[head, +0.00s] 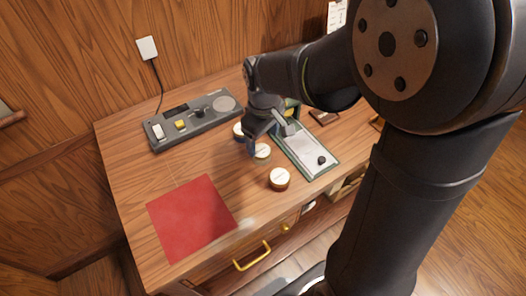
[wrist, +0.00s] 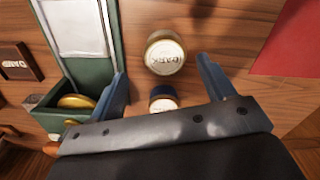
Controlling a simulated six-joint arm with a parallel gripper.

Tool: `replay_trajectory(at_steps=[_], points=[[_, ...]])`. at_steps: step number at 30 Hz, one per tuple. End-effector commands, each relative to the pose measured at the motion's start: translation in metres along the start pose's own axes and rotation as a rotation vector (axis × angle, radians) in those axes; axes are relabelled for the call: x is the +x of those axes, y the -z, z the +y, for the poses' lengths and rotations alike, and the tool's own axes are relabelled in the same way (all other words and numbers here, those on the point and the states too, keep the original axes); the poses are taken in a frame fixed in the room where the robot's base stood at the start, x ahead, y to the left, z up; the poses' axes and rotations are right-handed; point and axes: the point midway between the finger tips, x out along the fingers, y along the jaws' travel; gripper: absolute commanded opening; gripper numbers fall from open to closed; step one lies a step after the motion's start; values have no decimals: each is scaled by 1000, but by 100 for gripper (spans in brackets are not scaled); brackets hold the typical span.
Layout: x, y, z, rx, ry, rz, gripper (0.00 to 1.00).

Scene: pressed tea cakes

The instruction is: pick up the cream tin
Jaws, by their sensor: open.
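Three round tins with pale lids stand in a row on the table in the head view. The middle tin (head: 262,153) has a pale, olive-cream side; in the wrist view this tin (wrist: 165,54) has a lid label that seems to read "DARK". The far tin (head: 239,130) is dark-sided; it also shows, dark blue, in the wrist view (wrist: 163,103). The near tin (head: 280,179) is brown-sided. I cannot read "cream" on any lid. My gripper (wrist: 165,75) is open and empty, above the middle and far tins, one finger either side of them. The far tin is partly hidden.
A green-edged tray (head: 322,170) stands close right of the tins. A grey control panel (head: 190,120) lies at the back left and a red mat (head: 190,215) at the front left. Clear wood lies between mat and tins.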

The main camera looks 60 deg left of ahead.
Motion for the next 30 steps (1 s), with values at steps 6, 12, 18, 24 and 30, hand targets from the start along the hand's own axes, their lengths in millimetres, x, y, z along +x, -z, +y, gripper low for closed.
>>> replay_trajectory(at_steps=[6, 12, 18, 24, 30], points=[[28, -3, -7, -1, 2, -4, 75], [50, -3, -7, 0, 1, -3, 75], [52, -3, -7, 0, 1, -1, 75], [52, -3, -7, 0, 1, -1, 48], [52, -3, -7, 0, 0, -1, 26]])
